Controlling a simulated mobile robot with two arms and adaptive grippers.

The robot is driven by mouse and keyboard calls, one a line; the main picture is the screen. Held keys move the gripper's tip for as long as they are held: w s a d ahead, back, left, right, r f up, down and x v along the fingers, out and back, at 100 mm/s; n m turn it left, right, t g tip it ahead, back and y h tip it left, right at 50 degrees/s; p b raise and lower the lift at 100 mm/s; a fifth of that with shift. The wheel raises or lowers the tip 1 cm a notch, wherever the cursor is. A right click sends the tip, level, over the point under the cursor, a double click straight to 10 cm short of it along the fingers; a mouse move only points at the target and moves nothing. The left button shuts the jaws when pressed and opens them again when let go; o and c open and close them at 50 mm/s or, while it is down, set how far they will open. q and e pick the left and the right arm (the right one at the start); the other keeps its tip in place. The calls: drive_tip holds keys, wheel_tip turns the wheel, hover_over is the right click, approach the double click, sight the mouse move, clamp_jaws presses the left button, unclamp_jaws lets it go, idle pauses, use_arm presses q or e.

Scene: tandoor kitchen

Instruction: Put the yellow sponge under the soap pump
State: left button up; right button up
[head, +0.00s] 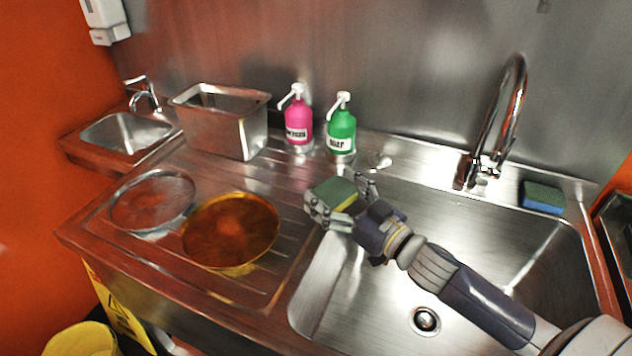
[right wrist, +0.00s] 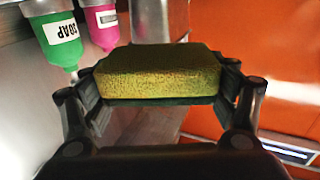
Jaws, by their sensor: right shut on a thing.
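My right gripper (head: 339,196) is shut on the yellow sponge (head: 347,203), with one finger on each side of it. The soap pump (head: 341,132) is a green bottle with a white pump head, standing by the back wall, behind the sponge. The soap pump's label also shows in the right wrist view (right wrist: 62,30). My left gripper is not in view.
A pink pump bottle (head: 298,124) stands left of the soap pump. A steel bin (head: 232,138) is further left. Two round pans, one grey (head: 152,198) and one amber (head: 230,232), lie on the drainboard. A blue sponge (head: 542,199) sits behind the sink, right of the faucet (head: 502,120).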

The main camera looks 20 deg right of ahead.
drive_tip(key=shift+w+d+f, duration=0.1)
drive_tip(key=shift+d, duration=0.15)
drive_tip(key=p, duration=0.2)
hover_over(327, 177)
drive_tip(key=shift+s+a+f, duration=0.1)
drive_tip(key=shift+s+f, duration=0.2)
drive_tip(key=shift+f, duration=0.3)
drive_tip(key=shift+w+f, duration=0.2)
drive_tip(key=shift+w, duration=0.25)
drive_tip(key=shift+f, duration=1.7)
drive_tip(key=shift+b, duration=0.3)
drive_tip(key=shift+s+f+b, duration=0.1)
drive_tip(key=shift+f+b, duration=0.2)
drive_tip(key=shift+f, duration=0.3)
